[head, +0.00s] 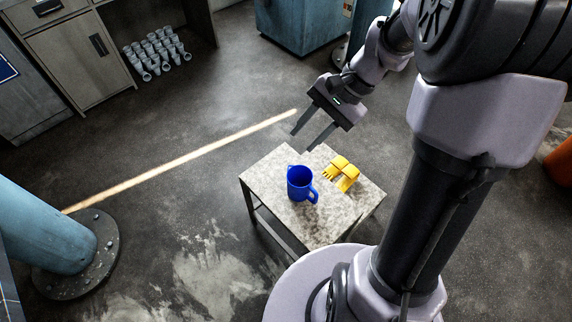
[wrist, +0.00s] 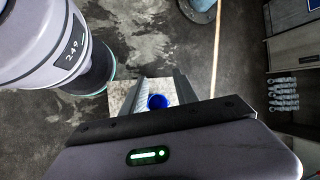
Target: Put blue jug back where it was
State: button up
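The blue jug (head: 300,184) stands upright on a small table (head: 328,222) in the head view, near the table's left side, its handle toward the lower right. My gripper (head: 305,142) is open and empty, above and behind the jug, with its two fingers apart and pointing down to the left. In the wrist view the jug (wrist: 158,101) shows beyond and between the fingers (wrist: 160,85), with clear distance to them. Part of the table is hidden behind my gripper there.
Yellow gloves (head: 342,172) lie on the table right of the jug. A blue pillar base (head: 75,258) is at the lower left. Open floor lies left of the table.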

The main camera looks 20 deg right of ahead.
jog(key=s+a+r+n+t+h, duration=0.4)
jog(key=s+a+r, duration=0.6)
jog(key=s, duration=0.3)
jog(key=n+t, duration=0.1)
jog(key=n, duration=0.1)
jog(key=shift+n, duration=0.4)
jog(key=shift+d+r, duration=0.1)
